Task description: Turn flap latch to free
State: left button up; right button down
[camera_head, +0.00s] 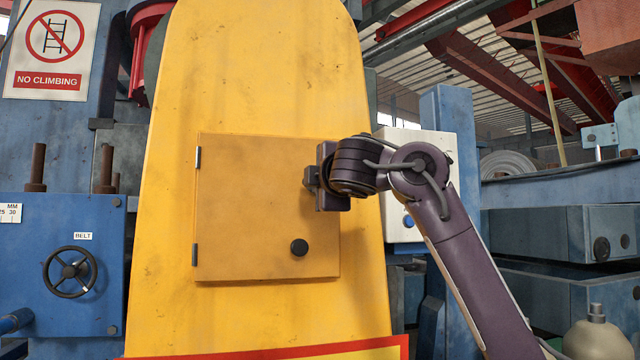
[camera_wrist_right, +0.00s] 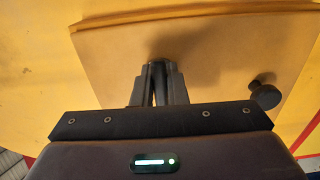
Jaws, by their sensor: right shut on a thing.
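The flap (camera_head: 265,210) is a flat, square yellow-orange door on the tall yellow housing (camera_head: 260,70). It looks shut, with two hinges on its left edge. A round black knob (camera_head: 299,247) sits at its lower right; it also shows in the right wrist view (camera_wrist_right: 265,92). My right gripper (camera_head: 311,178) reaches in from the right to the flap's right edge, above the knob. In the right wrist view its fingers (camera_wrist_right: 158,88) are shut on a small dark piece, the flap latch (camera_wrist_right: 157,68). The fingers hide most of the latch, so its angle cannot be told. My left gripper is out of view.
A pale box with a blue button (camera_head: 408,220) stands right of the housing, behind my right arm. A blue machine with a handwheel (camera_head: 70,271) is at the left. Blue cabinets (camera_head: 560,235) stand at the right. The space before the flap's left half is clear.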

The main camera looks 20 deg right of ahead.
jog(key=shift+f, duration=0.1)
jog(key=c, duration=1.4)
grip_release()
jog(key=shift+c, duration=0.2)
jog(key=shift+s+b, duration=0.3)
jog(key=s+b, duration=0.4)
jog(key=s, duration=0.3)
jog(key=shift+a, duration=0.35)
